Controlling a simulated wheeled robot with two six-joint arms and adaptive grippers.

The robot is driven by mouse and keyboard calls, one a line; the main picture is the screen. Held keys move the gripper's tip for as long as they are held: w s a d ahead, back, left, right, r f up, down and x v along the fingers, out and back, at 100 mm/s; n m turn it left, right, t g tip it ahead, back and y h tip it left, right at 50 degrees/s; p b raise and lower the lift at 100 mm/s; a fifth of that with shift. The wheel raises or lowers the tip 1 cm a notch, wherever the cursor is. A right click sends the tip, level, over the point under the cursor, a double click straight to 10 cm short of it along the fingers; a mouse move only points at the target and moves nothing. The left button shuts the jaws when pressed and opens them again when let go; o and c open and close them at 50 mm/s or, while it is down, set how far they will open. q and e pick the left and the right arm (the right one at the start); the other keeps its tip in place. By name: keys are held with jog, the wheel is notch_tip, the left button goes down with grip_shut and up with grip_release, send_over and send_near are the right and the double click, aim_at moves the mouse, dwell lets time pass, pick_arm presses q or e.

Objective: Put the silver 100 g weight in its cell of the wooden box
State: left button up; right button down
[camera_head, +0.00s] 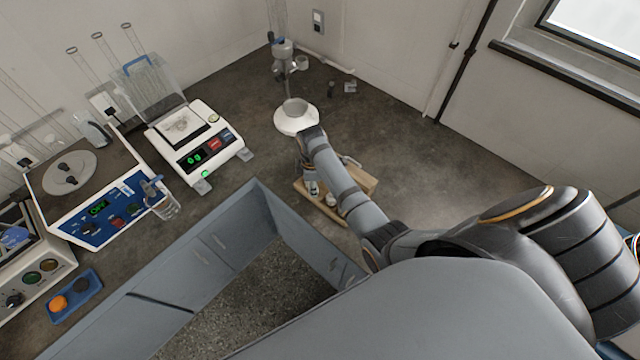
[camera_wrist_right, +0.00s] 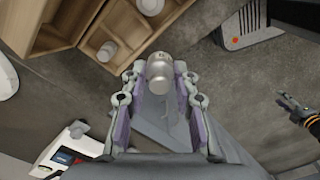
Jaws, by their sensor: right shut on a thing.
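My right gripper (camera_wrist_right: 160,95) is shut on the silver weight (camera_wrist_right: 160,75), which sits between its purple-padded fingers in the right wrist view. The wooden box (camera_wrist_right: 55,25) lies at the upper left there, with the weight apart from its walls. Two smaller weights (camera_wrist_right: 107,51) (camera_wrist_right: 150,5) stand in cells of the box. In the head view my right gripper (camera_head: 312,182) is at the box's left side, and my arm covers part of the box (camera_head: 368,182). My left gripper (camera_wrist_right: 298,108) seems to show at the right wrist view's edge, too small to judge its jaws.
In the head view a white bowl-shaped vessel (camera_head: 296,120) stands just behind the gripper. A balance (camera_head: 215,138) with a lit green display is to the left. Small dark items (camera_head: 350,87) lie at the back. The counter to the box's right is clear.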

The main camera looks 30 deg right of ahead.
jog(key=d+f, duration=0.1)
jog(key=w+d+f+b, duration=0.1)
jog(key=f, duration=0.1)
jog(key=w+d+f, duration=0.1)
jog(key=shift+w+f+b, duration=0.2)
jog(key=shift+w+b, duration=0.05)
jog(key=shift+b, duration=0.15)
jog(key=f+b, duration=0.1)
jog(key=w+b, duration=0.1)
jog(key=b, duration=0.1)
jog(key=shift+w+d+f, duration=0.2)
jog(key=shift+d+f, duration=0.2)
jog(key=shift+w+d, duration=0.1)
jog(key=f+b, duration=0.3)
jog(key=b, duration=0.1)
jog(key=shift+w+d+f+b, duration=0.1)
jog(key=shift+d+f+b, duration=0.1)
jog(key=shift+f+b, duration=0.2)
jog(key=shift+r, duration=0.2)
jog(key=shift+f, duration=0.15)
jog(key=c, duration=1)
grip_release()
